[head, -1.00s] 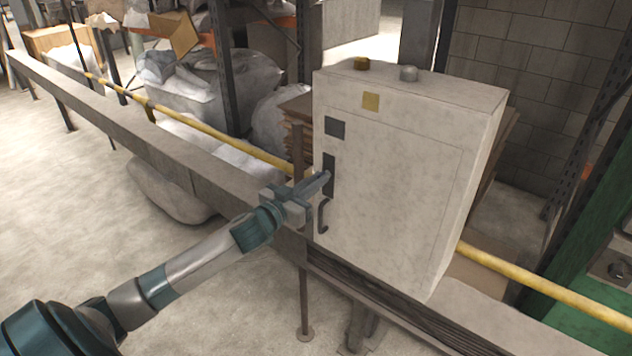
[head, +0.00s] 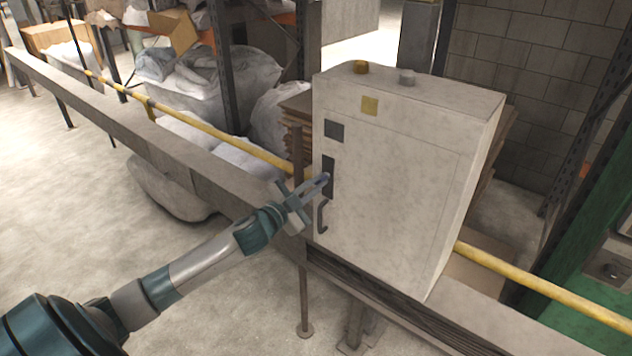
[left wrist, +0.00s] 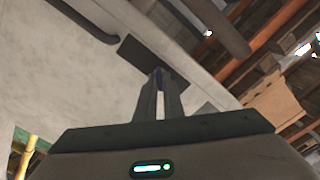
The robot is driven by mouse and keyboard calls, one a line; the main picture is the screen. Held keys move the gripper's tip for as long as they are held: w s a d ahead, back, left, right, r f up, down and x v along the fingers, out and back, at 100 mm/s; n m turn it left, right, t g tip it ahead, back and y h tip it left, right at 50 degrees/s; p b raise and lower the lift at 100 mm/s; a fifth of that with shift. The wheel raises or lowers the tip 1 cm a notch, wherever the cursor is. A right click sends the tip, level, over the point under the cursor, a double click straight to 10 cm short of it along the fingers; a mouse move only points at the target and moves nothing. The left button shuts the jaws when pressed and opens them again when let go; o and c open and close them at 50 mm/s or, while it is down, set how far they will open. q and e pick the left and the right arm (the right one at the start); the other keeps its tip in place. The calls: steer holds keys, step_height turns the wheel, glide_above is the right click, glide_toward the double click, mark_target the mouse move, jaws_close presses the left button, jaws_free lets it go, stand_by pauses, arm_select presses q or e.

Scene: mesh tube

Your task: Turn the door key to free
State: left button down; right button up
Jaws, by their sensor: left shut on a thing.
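A pale grey cabinet (head: 395,185) stands on the long beam, its door facing me. A dark lock plate (head: 329,165) is on the door's left side, with a dark bent handle (head: 322,217) below it. My left gripper (head: 322,183) is at the lock plate, shut on the key, which is mostly hidden between the fingertips. In the left wrist view, the two fingers (left wrist: 158,98) close together in front of the dark plate (left wrist: 143,58), with a small bluish bit between the tips. The handle (left wrist: 85,18) shows there too. My right gripper is not in view.
A yellow pipe (head: 215,133) runs along behind the beam (head: 150,140) and past the cabinet. Filled sacks (head: 205,80) lie behind it. A dark post (head: 303,250) stands just under my left gripper.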

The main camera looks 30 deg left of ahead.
arm_select(q)
steer(key=m, duration=0.4)
steer(key=shift+m+p, duration=0.3)
steer(key=shift+p, duration=0.05)
steer(key=m, duration=0.4)
steer(key=shift+f+m, duration=0.1)
steer(key=shift+m, duration=0.3)
steer(key=shift+d, duration=0.1)
steer(key=c, duration=1.9)
jaws_free()
steer(key=shift+o, duration=0.2)
steer(key=shift+s, duration=0.15)
